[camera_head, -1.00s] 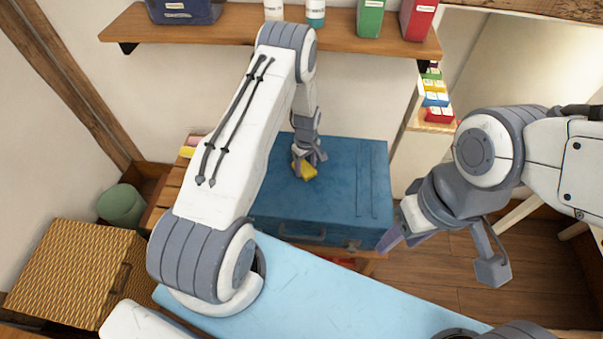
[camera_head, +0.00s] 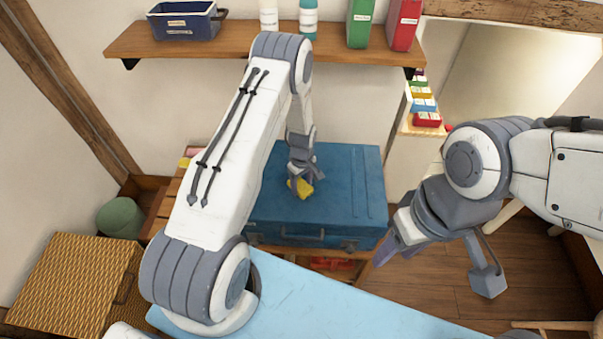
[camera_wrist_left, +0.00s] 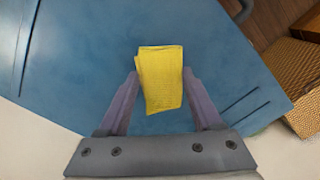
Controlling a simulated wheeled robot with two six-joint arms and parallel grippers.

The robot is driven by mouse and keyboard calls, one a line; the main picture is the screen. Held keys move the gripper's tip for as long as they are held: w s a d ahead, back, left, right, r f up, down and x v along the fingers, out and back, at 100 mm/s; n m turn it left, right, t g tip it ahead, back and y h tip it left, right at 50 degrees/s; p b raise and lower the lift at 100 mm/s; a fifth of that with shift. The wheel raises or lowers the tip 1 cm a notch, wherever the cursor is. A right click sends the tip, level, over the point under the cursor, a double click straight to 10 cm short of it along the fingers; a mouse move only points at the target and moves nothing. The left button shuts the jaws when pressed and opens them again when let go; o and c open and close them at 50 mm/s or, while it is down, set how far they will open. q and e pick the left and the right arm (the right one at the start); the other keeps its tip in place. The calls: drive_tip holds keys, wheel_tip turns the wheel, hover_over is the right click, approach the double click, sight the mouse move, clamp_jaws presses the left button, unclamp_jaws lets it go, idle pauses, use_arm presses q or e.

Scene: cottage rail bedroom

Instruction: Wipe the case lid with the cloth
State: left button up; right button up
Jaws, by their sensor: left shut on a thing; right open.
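The blue case (camera_head: 345,190) lies on a wooden slatted bench below the wall shelf, its lid shut and facing up. My left gripper (camera_head: 300,183) is shut on the folded yellow cloth (camera_head: 300,189) over the lid. In the left wrist view the cloth (camera_wrist_left: 160,78) sits between the two fingers (camera_wrist_left: 160,92) with the blue lid (camera_wrist_left: 80,60) behind it. I cannot tell whether the cloth touches the lid. My left arm hides the case's left part in the head view. My right gripper (camera_head: 437,265) is open and empty, to the right of the case.
A wooden shelf (camera_head: 225,50) holding a blue bin (camera_head: 186,22), bottles and binders runs above the case. A woven basket (camera_head: 75,285) stands at the left, near a green round object (camera_head: 120,217). Open floor (camera_head: 425,295) lies at the right.

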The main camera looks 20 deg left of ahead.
use_arm(q)
wheel_tip(320, 180, up, 2)
drive_tip(key=shift+s+p, duration=0.15)
drive_tip(key=shift+p, duration=0.35)
drive_tip(key=shift+r+p, duration=1.2)
drive_tip(key=shift+r, duration=0.65)
